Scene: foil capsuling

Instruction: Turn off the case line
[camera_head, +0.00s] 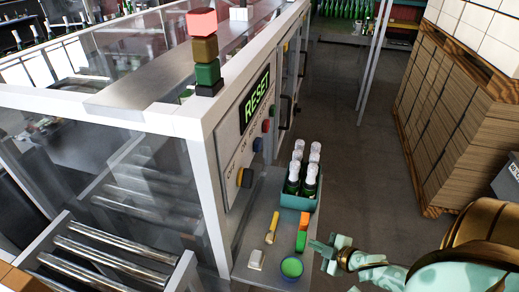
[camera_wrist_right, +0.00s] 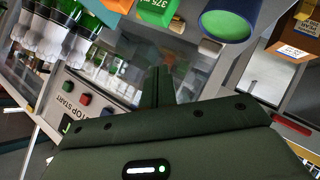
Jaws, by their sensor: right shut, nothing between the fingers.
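The line's control panel (camera_head: 248,130) is on the machine's front post, with a lit green RESET display (camera_head: 256,100). Below the display are a red button (camera_head: 265,126), a blue button (camera_head: 257,145) and a dark and yellow knob (camera_head: 245,177). A signal tower above has its red top (camera_head: 202,22) brightest. In the right wrist view, the panel's red button (camera_wrist_right: 84,99) shows by upside-down STOP START lettering. My right gripper (camera_head: 328,254) is shut and empty, right of the small shelf and apart from the panel; its fingers also show in the wrist view (camera_wrist_right: 162,85). My left gripper is not in view.
A shelf (camera_head: 246,250) below the panel holds a teal crate (camera_head: 300,200) of bottles, an orange box (camera_head: 305,221), a green box (camera_head: 301,241), a green-filled cup (camera_head: 291,268) and a yellow tool (camera_head: 272,227). Stacked cases (camera_head: 448,110) stand right. Floor between is clear.

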